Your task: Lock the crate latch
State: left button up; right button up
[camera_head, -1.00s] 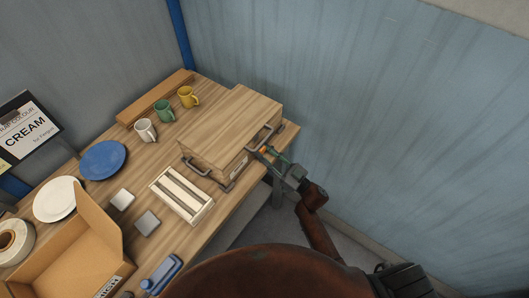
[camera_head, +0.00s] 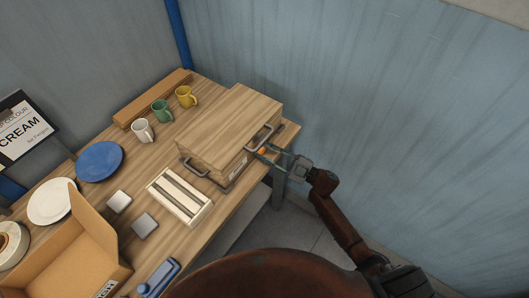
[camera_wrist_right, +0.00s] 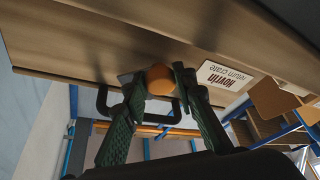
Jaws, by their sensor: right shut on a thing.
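The wooden crate (camera_head: 232,115) stands closed at the right end of the table, with dark handles on its sides. Its side fills the top of the right wrist view (camera_wrist_right: 95,45), with a white "return crate" label. The orange latch knob (camera_wrist_right: 160,80) is on that side, near a dark handle (camera_wrist_right: 103,102). In the head view the knob is a small orange spot (camera_head: 261,151). My right gripper (camera_head: 267,151) reaches the crate from the right, and its fingers are closed on either side of the knob. The latch's locked state cannot be told. My left gripper is out of view.
A slatted white rack (camera_head: 180,198) stands close to the crate. Mugs (camera_head: 161,110), a blue plate (camera_head: 100,161), a white plate (camera_head: 51,201) and an open cardboard box (camera_head: 70,255) are on the table (camera_head: 235,206). The blue wall is close behind my right arm.

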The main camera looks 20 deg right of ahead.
jog(key=n+g, duration=0.1)
jog(key=n, duration=0.2)
jog(key=n+g, duration=0.1)
jog(key=n, duration=0.2)
jog(key=shift+d+r+n+g, duration=0.1)
jog(key=shift+d+n+g, duration=0.05)
jog(key=shift+n+g, duration=0.25)
jog(key=shift+r+n+g+h, duration=0.1)
jog(key=shift+n+g+h, duration=0.25)
jog(key=shift+n, duration=0.8)
jog(key=shift+n+g+h, duration=0.35)
jog(key=shift+n, duration=0.8)
jog(key=o, duration=1.1)
jog(key=shift+o, duration=0.2)
jog(key=shift+r, duration=0.1)
jog(key=v, duration=1.2)
